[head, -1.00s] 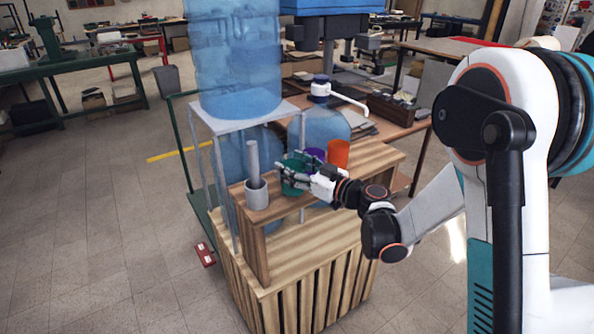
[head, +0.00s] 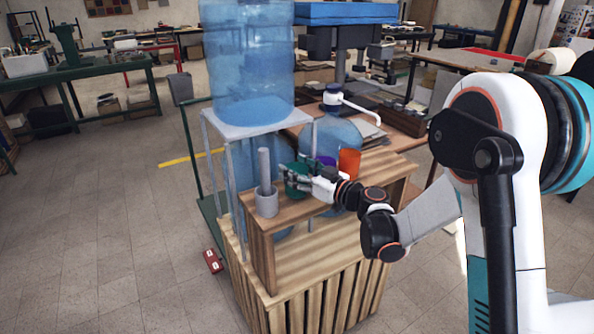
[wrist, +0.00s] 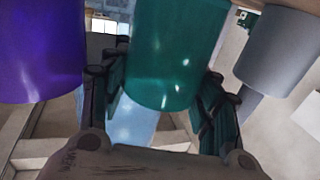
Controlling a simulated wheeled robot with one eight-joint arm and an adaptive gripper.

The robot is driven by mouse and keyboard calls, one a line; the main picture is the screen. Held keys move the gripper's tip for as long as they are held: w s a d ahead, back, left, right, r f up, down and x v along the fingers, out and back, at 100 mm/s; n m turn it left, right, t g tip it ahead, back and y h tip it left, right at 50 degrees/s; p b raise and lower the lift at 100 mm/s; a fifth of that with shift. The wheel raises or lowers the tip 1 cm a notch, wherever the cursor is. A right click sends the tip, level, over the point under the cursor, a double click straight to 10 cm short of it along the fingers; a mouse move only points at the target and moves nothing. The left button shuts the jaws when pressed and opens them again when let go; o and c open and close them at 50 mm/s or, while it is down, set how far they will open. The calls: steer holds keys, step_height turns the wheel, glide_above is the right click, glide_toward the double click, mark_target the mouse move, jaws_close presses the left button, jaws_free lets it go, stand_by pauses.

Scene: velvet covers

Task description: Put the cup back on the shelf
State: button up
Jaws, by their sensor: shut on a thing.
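My gripper (head: 300,183) is shut on a green cup (head: 292,176), with its dark fingers (wrist: 162,98) on both sides of the cup in the wrist view. The green cup (wrist: 170,45) looks upright. It is at the wooden shelf (head: 290,216), between a grey cup (head: 267,206) on the left and a purple cup (head: 326,161) on the right. I cannot tell whether its base touches the shelf top. In the head view the fingers partly cover it. The purple cup also shows at left in the wrist view (wrist: 38,45), the grey one at right (wrist: 280,50).
An orange cup (head: 349,163) stands right of the purple one. A grey rod stands in the grey cup. A large blue water bottle (head: 250,65) on a metal stand rises close behind the shelf. Another bottle with a white pump (head: 333,97) stands behind the cups. Floor at left is mostly clear.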

steer(key=shift+f+b, duration=0.45)
steer(key=shift+f, duration=0.1)
stand_by(0.4)
steer(key=o, duration=1.2)
steer(key=shift+o, duration=0.2)
steer(key=s+d+m+g+h, duration=0.1)
steer(key=s+d+m+h, duration=0.2)
steer(key=s+d, duration=0.5)
steer(key=s+d+r+m+g+h, duration=0.1)
steer(key=s+d+m+h, duration=0.2)
steer(key=s, duration=1.4)
steer(key=s+d+m+g+h, duration=0.2)
steer(key=s+d+m+h, duration=0.2)
steer(key=s+d+h, duration=0.4)
steer(key=s+d, duration=0.4)
steer(key=shift+s+d+r, duration=0.3)
steer(key=shift+d+r, duration=0.1)
